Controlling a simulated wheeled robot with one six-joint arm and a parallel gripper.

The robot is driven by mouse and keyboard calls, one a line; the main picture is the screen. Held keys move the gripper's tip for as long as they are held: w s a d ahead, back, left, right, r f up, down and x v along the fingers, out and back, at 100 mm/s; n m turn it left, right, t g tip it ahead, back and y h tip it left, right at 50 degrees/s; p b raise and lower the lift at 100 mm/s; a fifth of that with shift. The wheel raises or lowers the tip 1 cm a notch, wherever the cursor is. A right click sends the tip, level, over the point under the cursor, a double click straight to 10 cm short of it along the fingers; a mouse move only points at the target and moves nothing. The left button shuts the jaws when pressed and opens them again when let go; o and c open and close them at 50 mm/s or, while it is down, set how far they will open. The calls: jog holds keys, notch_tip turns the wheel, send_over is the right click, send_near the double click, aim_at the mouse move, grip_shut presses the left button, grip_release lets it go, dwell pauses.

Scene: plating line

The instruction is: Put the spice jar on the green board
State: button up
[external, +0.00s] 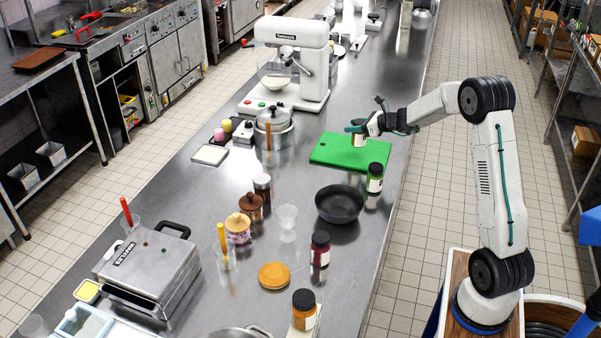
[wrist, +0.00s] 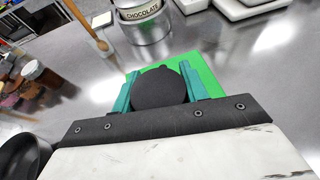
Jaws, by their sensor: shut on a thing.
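My gripper (external: 357,129) is shut on a spice jar (external: 358,141) over the far right part of the green board (external: 335,152). In the wrist view, the jar's round black lid (wrist: 160,90) sits between the teal fingers of my gripper (wrist: 158,84), with the green board (wrist: 203,68) behind and below it. The jar looks upright. In the external view its lid is mostly hidden by the fingers. I cannot tell whether its base touches the board or hangs just above it.
A green jar with a black lid (external: 375,178) stands by the board's near right corner. A black pan (external: 339,204) is nearer. A metal pot (external: 273,135) and a white mixer (external: 297,62) stand left of and behind the board. The board's left part is bare.

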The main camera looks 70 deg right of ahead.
jog(key=shift+w+d+f, duration=0.3)
jog(key=shift+w+f, duration=0.1)
jog(key=shift+f, duration=0.2)
jog(key=shift+w+d+f, duration=0.25)
jog(key=shift+w+f, duration=0.2)
jog(key=shift+f, duration=0.2)
jog(key=shift+w+d+f, duration=0.3)
jog(key=shift+w+f, duration=0.1)
jog(key=shift+f, duration=0.2)
jog(key=shift+f, duration=0.2)
jog(key=o, duration=1.2)
jog(key=shift+o, duration=0.2)
jog(key=shift+r, duration=0.15)
